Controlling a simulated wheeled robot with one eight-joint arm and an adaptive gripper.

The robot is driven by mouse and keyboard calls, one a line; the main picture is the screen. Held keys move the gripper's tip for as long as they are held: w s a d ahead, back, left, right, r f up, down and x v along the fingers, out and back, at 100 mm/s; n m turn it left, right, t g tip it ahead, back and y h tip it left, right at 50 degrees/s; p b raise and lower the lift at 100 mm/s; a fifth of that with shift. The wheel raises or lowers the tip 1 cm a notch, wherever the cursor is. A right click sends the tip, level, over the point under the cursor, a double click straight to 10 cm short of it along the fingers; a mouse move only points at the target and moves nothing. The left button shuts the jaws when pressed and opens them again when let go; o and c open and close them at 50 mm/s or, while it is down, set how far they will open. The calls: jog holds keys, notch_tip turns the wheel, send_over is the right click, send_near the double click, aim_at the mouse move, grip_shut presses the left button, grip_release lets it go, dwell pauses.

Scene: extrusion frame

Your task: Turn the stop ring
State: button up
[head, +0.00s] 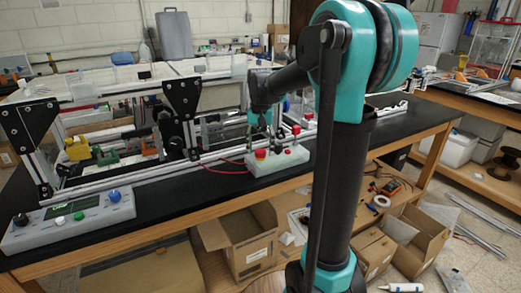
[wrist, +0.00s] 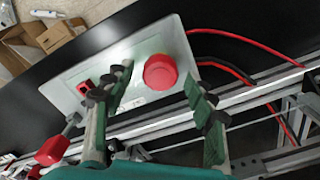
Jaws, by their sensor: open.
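A round red button (wrist: 160,71), which I take to be the stop ring's button, sits on a pale control box (wrist: 115,85) in the wrist view. A separate ring around it cannot be made out. My gripper (wrist: 160,82) is open, with one green finger on each side of the button and a gap to both. In the head view, the box (head: 282,163) stands on the black bench, with the red button (head: 260,154) at its left end. My gripper (head: 268,122) points down above the box there; its fingertips are hard to see.
A small red switch (wrist: 84,86) and a red-ended lever (wrist: 52,150) are close to the left finger. Red and black cables (wrist: 245,33) leave the box. The aluminium extrusion frame (head: 205,157) runs behind it. Another control panel (head: 70,222) stands at the bench's left end.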

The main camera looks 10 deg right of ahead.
aim_at(261, 150)
notch_tip(261, 150, up, 12)
jog(key=shift+f, duration=0.25)
jog(key=shift+s, duration=0.1)
